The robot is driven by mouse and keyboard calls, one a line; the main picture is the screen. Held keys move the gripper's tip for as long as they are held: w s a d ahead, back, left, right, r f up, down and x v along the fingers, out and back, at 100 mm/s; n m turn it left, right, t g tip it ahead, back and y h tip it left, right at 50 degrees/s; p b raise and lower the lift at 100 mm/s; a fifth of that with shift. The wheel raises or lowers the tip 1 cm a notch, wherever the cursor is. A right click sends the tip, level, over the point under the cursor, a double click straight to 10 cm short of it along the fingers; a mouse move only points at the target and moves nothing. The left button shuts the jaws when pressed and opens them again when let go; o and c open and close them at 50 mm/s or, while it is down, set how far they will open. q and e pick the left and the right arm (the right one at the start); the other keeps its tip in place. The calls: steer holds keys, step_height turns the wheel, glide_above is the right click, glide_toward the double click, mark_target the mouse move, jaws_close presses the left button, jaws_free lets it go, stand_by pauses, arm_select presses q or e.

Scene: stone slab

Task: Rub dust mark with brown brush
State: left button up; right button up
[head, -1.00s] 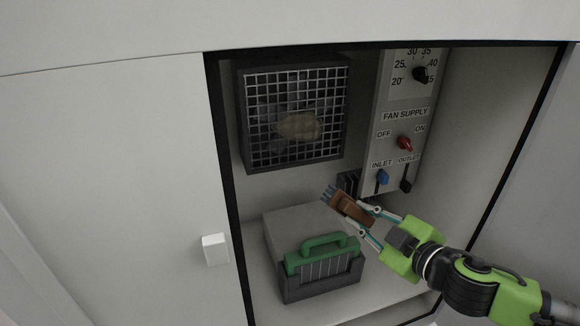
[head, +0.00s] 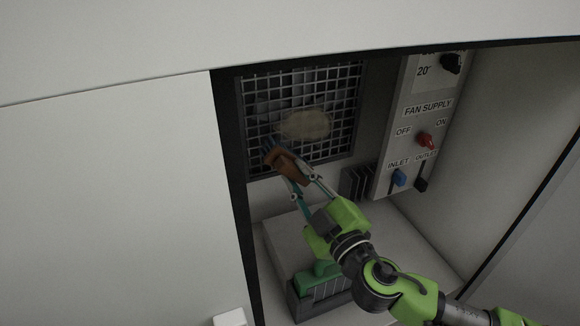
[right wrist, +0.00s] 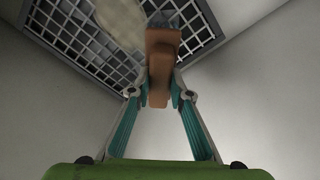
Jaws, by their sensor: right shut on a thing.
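The brown brush (head: 289,164) is held in my right gripper (head: 304,186), which is shut on its handle. Its dark bristles point up and left toward the grille. The tan dust mark (head: 305,124) lies on the mesh of the fan grille (head: 345,148), just above and right of the brush head. In the right wrist view the brush (right wrist: 161,68) stands between the fingers (right wrist: 159,93), with the dust mark (right wrist: 121,18) to its upper left. I cannot tell whether the bristles touch the mesh. My left gripper is not in view.
The control panel (head: 412,125) with a red switch and a blue lever stands right of the grille. Below, the green-handled item (head: 318,278) in a dark holder is partly hidden by my right arm. A white panel (head: 110,200) closes the left side.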

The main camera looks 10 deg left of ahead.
steer(key=shift+r, duration=0.15)
steer(key=shift+w+a+r, duration=0.25)
steer(key=shift+w+a, duration=0.05)
steer(key=shift+w, duration=0.25)
steer(key=shift+w+a+f+b, duration=0.1)
steer(key=shift+w+a+b, duration=0.1)
steer(key=shift+w+a, duration=0.25)
steer(key=shift+w+a+f+b, duration=0.1)
steer(key=shift+w+a+b, duration=0.1)
steer(key=shift+w, duration=0.3)
steer(key=shift+w+a+r, duration=0.1)
steer(key=shift+w+a, duration=0.15)
steer(key=shift+w, duration=0.15)
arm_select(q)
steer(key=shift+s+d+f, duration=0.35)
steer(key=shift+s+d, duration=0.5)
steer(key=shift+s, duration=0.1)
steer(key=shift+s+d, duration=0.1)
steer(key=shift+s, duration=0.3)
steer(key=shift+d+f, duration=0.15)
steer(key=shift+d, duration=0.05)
arm_select(e)
steer(key=shift+w+a, duration=0.15)
steer(key=shift+w, duration=0.1)
arm_select(q)
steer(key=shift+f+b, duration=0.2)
steer(key=shift+b, duration=0.1)
arm_select(e)
steer(key=shift+w+a, duration=0.3)
steer(key=shift+w, duration=0.15)
